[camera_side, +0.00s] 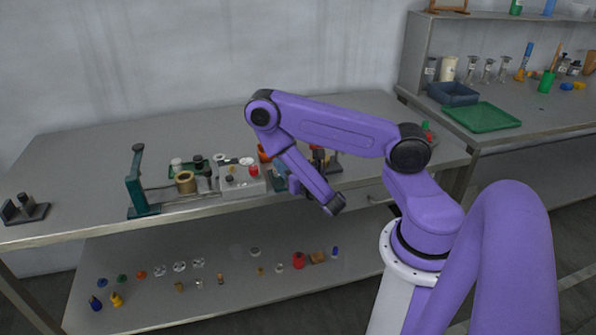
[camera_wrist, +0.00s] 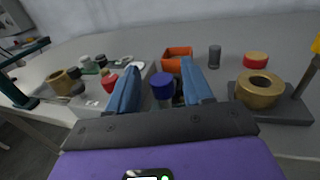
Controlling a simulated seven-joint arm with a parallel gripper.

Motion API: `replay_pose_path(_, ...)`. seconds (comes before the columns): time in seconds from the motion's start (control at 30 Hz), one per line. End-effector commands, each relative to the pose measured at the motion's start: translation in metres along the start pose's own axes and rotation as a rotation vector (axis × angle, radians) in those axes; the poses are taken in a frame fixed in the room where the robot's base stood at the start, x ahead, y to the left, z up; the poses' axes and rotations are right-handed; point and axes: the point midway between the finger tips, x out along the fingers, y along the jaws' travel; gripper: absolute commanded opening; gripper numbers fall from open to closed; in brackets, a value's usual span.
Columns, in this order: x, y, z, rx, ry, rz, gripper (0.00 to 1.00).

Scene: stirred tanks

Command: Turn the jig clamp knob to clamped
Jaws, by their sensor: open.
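In the wrist view my gripper (camera_wrist: 160,68) is open, its two blue fingers spread wide. A blue-topped round knob (camera_wrist: 162,84) shows between the fingers, with a gap on each side; its lower part is dark and partly hidden. It looks like the jig clamp knob, but its clamp marking cannot be read. In the side view my gripper (camera_side: 281,180) is mostly hidden behind my forearm, low over the bench right of the grey box, and the blue knob cannot be made out there.
A grey box (camera_side: 243,183) with a red knob (camera_wrist: 109,80) stands left of the fingers. An orange open tray (camera_wrist: 176,53) lies behind. A brass ring (camera_wrist: 259,90) on a dark base with a post is close on the right. A green press (camera_side: 136,182) stands farther left.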

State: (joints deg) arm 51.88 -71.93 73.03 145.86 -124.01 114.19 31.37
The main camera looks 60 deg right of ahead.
Motion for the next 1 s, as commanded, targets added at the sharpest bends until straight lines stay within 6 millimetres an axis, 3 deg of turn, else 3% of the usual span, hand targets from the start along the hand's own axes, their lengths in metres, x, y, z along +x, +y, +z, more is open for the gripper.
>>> replay_pose_path(1.0,-0.063,0.000,0.000,-0.002,-0.002,0.001,0.51)
